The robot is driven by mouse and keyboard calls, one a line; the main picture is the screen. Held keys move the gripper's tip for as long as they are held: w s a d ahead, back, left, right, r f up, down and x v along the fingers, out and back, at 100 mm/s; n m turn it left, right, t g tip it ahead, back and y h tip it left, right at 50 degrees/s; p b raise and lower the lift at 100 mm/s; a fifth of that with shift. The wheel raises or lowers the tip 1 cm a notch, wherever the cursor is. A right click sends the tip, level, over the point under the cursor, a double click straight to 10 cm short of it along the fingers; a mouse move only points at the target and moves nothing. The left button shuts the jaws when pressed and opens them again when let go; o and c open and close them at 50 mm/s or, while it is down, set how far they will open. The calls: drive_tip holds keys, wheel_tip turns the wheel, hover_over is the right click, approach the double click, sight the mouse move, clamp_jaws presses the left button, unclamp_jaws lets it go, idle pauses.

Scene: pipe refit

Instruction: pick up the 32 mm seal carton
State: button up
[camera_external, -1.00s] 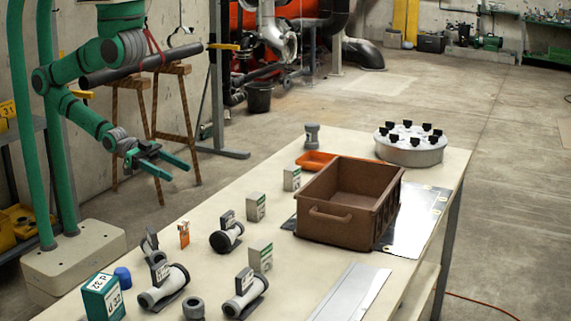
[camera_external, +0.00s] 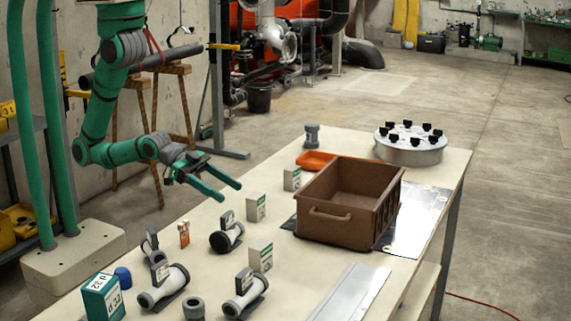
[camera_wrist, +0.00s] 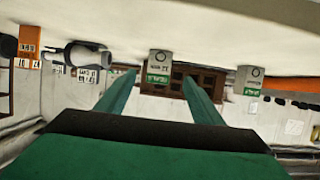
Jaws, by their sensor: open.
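A second carton (camera_external: 291,178) stands farther back and shows at right in the wrist view (camera_wrist: 249,80). A third carton (camera_external: 260,257) stands nearer the external camera. My gripper is open, empty and above the table's left edge.
A brown crate (camera_external: 345,227) stands behind the cartons. Grey pipe fittings (camera_external: 227,238), a small orange box (camera_external: 184,233) and a larger green-and-white box (camera_external: 103,298) stand on the near side. An orange tray (camera_external: 316,160) and a round grey fixture (camera_external: 410,150) are farther back.

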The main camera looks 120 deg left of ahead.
approach(261, 199)
drive_tip(key=shift+w+f, duration=0.4)
drive_tip(key=shift+w, duration=0.1)
drive_tip(key=x, duration=1.1)
drive_tip(key=shift+a, duration=0.1)
drive_tip(key=c, duration=1.2)
drive_tip(key=shift+o, duration=0.2)
drive_tip(key=shift+r, duration=0.1)
drive_tip(key=shift+r, duration=0.1)
